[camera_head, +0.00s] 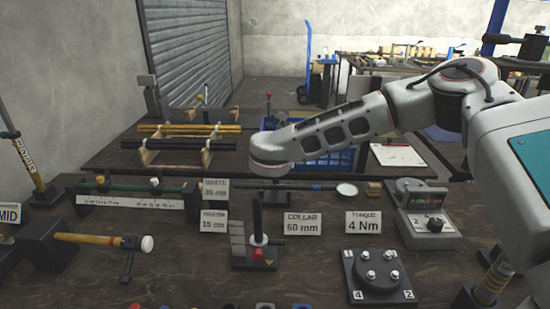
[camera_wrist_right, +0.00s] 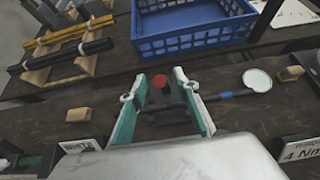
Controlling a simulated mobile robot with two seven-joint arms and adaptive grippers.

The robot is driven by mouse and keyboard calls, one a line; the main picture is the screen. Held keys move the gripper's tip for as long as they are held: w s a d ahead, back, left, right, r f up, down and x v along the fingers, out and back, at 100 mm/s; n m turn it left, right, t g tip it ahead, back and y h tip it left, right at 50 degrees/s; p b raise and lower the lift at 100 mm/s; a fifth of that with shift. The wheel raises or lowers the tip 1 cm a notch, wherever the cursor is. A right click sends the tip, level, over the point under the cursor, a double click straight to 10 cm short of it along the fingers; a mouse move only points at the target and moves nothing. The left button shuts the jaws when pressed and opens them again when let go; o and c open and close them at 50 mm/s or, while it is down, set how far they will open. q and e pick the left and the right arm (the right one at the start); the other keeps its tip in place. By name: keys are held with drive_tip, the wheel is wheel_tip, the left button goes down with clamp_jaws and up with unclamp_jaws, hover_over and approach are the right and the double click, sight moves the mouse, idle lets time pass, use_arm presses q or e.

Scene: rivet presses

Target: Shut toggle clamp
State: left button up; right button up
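What looks like the toggle clamp (camera_head: 262,255) stands at the front middle of the bench in the head view. It has a dark base, an upright black handle and a red part low on it. My right arm reaches in from the right, with its wrist above and behind the clamp; its fingers are hidden there. In the right wrist view my right gripper (camera_wrist_right: 160,90) has its two teal fingers spread apart. A red-topped dark piece (camera_wrist_right: 160,82) shows between them; I cannot tell whether they touch it. My left gripper is not in view.
A blue crate (camera_wrist_right: 190,28) lies beyond the fingers. A round white-faced tool (camera_wrist_right: 257,80) lies to their right. Signs (camera_head: 303,223) stand behind the clamp. A bolted black plate (camera_head: 378,278) and a torque device (camera_head: 425,215) stand right. A hammer (camera_head: 105,240) lies left.

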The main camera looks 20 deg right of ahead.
drive_tip(key=v, duration=1.2)
